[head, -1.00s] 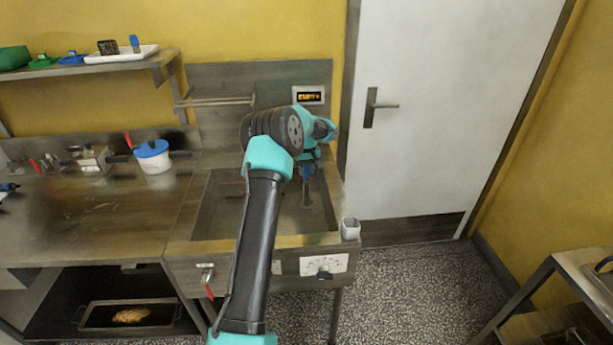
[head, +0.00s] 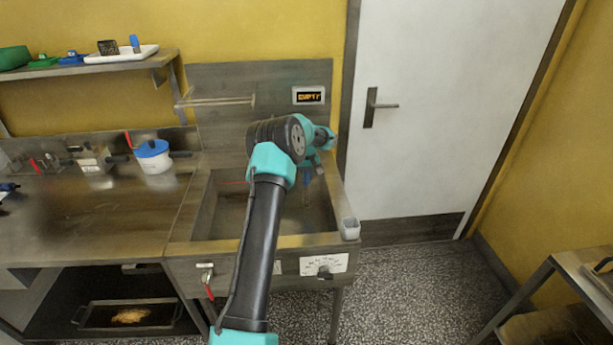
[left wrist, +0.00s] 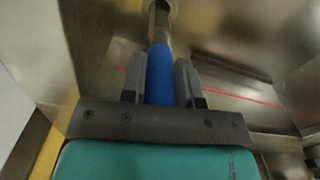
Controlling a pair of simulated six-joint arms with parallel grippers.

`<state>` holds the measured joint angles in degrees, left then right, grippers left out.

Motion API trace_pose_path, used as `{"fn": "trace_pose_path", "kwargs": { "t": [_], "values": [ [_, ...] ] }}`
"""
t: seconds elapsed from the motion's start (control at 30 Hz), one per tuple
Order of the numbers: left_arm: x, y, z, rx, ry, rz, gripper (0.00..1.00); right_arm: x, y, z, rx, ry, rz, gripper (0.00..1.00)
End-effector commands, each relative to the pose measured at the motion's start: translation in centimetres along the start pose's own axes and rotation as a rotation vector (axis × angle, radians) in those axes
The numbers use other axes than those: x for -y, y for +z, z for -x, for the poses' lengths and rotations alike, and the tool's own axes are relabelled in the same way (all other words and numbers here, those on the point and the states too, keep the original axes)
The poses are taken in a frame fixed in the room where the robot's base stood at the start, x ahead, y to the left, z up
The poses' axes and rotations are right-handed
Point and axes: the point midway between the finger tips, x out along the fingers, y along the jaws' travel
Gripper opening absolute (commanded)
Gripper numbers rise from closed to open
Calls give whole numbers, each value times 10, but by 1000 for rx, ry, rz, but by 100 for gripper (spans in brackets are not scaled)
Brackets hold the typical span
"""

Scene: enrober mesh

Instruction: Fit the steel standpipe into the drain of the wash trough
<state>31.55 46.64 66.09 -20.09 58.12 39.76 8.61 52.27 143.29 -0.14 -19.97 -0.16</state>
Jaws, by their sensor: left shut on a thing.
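My left gripper (head: 306,174) hangs over the right part of the wash trough (head: 262,241). It is shut on the blue grip of the steel standpipe (head: 306,194). In the left wrist view the blue grip (left wrist: 160,76) sits between the two grey fingers (left wrist: 160,88), and the steel tube runs on beyond it. The standpipe looks about upright in the head view. Its lower end and the drain are not clear, so I cannot tell whether they touch. My right gripper is not in view.
A small display (head: 309,96) on the backsplash appears to read EMPTY. A pale square cup (head: 349,228) is at the trough's front right corner. A white pot with a blue lid (head: 152,150) stands on the left counter. A faucet-like rail (head: 215,101) projects behind the trough.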

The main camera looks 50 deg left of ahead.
Motion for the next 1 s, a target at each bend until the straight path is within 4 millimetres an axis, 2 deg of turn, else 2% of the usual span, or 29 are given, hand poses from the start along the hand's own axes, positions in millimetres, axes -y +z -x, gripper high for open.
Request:
{"fn": "trace_pose_path", "kwargs": {
  "t": [0.23,0.27,0.5,0.8,1.0],
  "values": [
    [0,0,-2,0,0,0,0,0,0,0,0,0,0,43],
    [0,0,-2,0,0,0,32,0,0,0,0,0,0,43],
    [0,0,-2,0,0,0,54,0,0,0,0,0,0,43],
    [0,0,0,-1,0,0,54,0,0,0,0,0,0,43],
    [0,-1,17,-4,2,0,54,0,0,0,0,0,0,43]
  ]
}}
